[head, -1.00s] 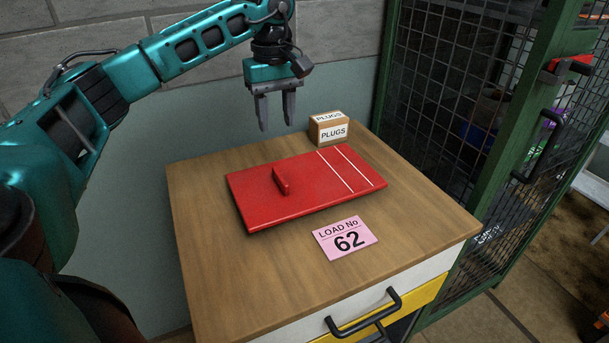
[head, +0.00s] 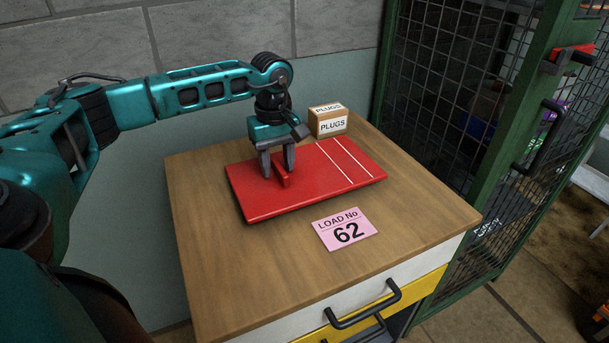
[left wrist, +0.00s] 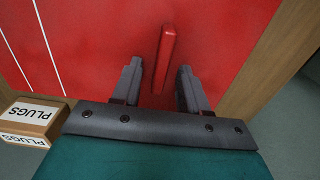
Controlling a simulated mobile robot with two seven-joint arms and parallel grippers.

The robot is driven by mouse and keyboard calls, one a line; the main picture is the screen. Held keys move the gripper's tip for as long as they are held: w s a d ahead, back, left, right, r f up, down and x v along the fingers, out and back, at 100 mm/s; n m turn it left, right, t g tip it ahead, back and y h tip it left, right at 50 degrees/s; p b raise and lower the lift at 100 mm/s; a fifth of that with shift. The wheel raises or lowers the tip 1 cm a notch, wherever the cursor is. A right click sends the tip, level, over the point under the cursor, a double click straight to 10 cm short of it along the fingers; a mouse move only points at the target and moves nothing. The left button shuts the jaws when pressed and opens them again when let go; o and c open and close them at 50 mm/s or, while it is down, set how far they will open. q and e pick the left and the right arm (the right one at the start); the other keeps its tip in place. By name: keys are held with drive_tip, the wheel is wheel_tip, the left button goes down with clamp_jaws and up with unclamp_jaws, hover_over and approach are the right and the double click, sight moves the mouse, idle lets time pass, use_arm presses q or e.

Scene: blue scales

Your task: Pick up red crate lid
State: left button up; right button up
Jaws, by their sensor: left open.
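The red crate lid (head: 325,187) lies flat on the wooden cabinet top, with two white lines across its right part. Its raised red handle bar (head: 284,181) stands left of the lid's middle. My left gripper (head: 278,174) is open and low over the lid, its fingers on either side of the handle. In the left wrist view the handle (left wrist: 165,55) runs between the two open fingertips (left wrist: 160,80), with a gap to each side. The lid also fills most of that view (left wrist: 100,40). My right gripper is not in view.
A small brown box marked PLUGS (head: 328,122) stands behind the lid; it also shows in the left wrist view (left wrist: 28,120). A pink card reading LOAD No 62 (head: 345,229) lies in front. A green mesh cage (head: 440,100) stands to the right of the cabinet top (head: 225,270).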

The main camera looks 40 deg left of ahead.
use_arm(q)
clamp_jaws()
idle(0.4)
